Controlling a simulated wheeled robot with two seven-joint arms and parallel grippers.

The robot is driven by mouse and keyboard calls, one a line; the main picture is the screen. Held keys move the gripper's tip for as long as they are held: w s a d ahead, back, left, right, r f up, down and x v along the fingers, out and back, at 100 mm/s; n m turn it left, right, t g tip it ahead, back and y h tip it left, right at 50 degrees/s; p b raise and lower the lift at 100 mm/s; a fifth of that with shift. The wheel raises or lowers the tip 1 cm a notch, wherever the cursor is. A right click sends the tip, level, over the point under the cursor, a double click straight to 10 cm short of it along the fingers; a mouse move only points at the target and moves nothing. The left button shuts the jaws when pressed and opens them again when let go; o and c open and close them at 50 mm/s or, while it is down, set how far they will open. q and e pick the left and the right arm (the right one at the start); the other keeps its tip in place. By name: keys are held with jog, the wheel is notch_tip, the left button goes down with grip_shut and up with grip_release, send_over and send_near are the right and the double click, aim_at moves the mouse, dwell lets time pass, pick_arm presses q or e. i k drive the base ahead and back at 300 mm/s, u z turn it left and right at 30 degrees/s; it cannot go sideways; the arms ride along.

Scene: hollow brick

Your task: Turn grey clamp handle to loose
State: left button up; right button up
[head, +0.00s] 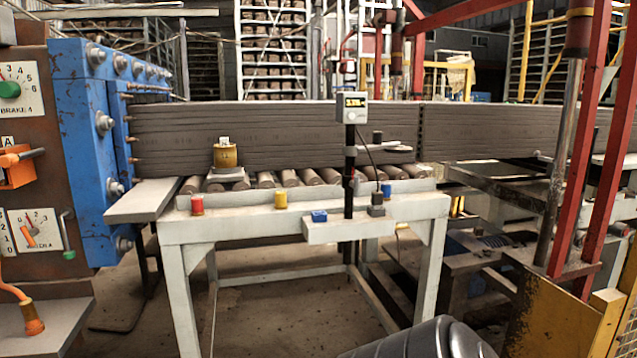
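A black upright post (349,185) stands at the front of the roller table, with a small white digital gauge (352,107) on top. A pale grey piece like a lever (400,148), probably the grey clamp handle, sticks out to the right at mid-height of the post, in front of the clay column. A dark knob (377,137) stands just above its left part. Any loose or tight marking is too small to read.
A grey extruded clay column (270,130) lies on the rollers of the white-framed table (270,222). A blue press (90,120) and control panel stand left. Red posts (603,160) and a yellow guard stand right. A dark rounded object (430,342) fills the bottom edge.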

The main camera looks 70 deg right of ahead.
aim_at(354, 184)
jog(key=z, duration=0.7)
jog(key=i, duration=1.35)
jog(key=z, duration=1.2)
